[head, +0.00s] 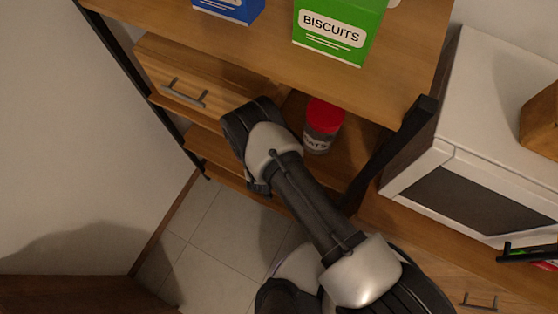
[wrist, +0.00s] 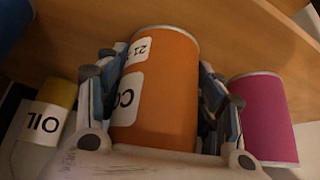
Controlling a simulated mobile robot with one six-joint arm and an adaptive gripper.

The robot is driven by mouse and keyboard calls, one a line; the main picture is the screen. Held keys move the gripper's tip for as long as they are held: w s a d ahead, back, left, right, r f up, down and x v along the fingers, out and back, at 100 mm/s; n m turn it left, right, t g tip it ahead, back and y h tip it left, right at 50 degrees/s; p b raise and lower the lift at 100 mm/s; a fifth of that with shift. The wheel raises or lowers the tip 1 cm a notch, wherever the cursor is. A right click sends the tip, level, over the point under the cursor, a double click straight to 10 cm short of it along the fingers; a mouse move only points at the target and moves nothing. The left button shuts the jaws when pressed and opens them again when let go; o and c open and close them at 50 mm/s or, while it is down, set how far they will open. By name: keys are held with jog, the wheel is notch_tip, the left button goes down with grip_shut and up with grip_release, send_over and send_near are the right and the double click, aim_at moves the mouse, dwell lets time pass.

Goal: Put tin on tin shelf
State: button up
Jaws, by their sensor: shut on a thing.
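An orange tin (wrist: 165,100) with white labels fills the middle of the wrist view. My gripper (wrist: 157,68) is shut on it, with a finger on each side. A magenta tin (wrist: 264,118) stands just right of the right finger in that view. In the head view my arm reaches in over the shelf unit, but its own links hide the fingers and the orange tin. I cannot tell whether the orange tin touches a surface.
In the wrist view an oil container (wrist: 45,115) is close on the left. In the head view a red-lidded jar (head: 323,126) stands right of my wrist, below a board (head: 250,50) bearing a green biscuits box (head: 338,28) and a blue box (head: 228,10). A drawer (head: 180,85) is left.

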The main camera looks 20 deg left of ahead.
jog(key=shift+w, duration=0.25)
jog(key=shift+s+r, duration=0.15)
jog(key=shift+s, duration=0.05)
jog(key=o, duration=1.4)
jog(key=shift+f, duration=0.2)
